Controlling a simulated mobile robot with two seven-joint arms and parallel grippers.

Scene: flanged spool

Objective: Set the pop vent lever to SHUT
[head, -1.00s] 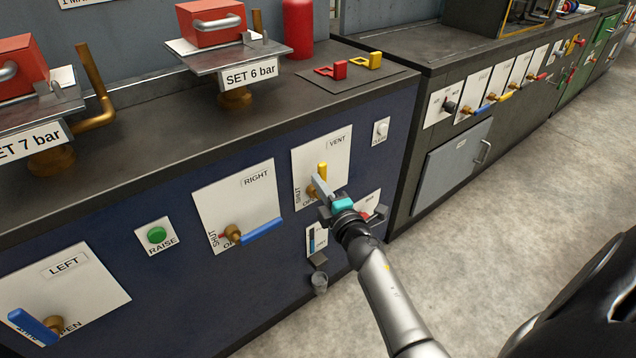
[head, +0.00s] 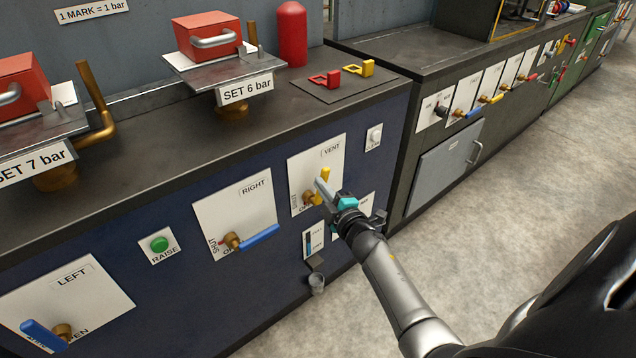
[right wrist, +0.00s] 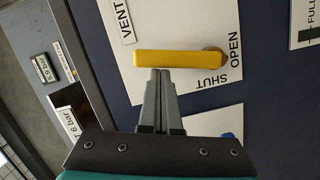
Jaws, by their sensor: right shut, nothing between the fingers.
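The vent lever is a yellow bar on a brass pivot on the white VENT plate; it shows in the head view (head: 326,173) and the right wrist view (right wrist: 178,59). It points up from its pivot towards the VENT label. The OPEN word is below the pivot and the SHUT word is to its left in the head view. My right gripper (head: 322,187) is shut and empty. In the right wrist view its fingertips (right wrist: 160,73) are at the lever's side nearer the SHUT word, touching or almost touching. My left gripper is not in view.
The RIGHT plate's blue lever (head: 260,237) is left of the vent plate, and the LEFT plate's blue lever (head: 42,335) is farther left. A small white button (head: 374,136) is to the right. A grey cup (head: 316,282) hangs below. The floor on the right is clear.

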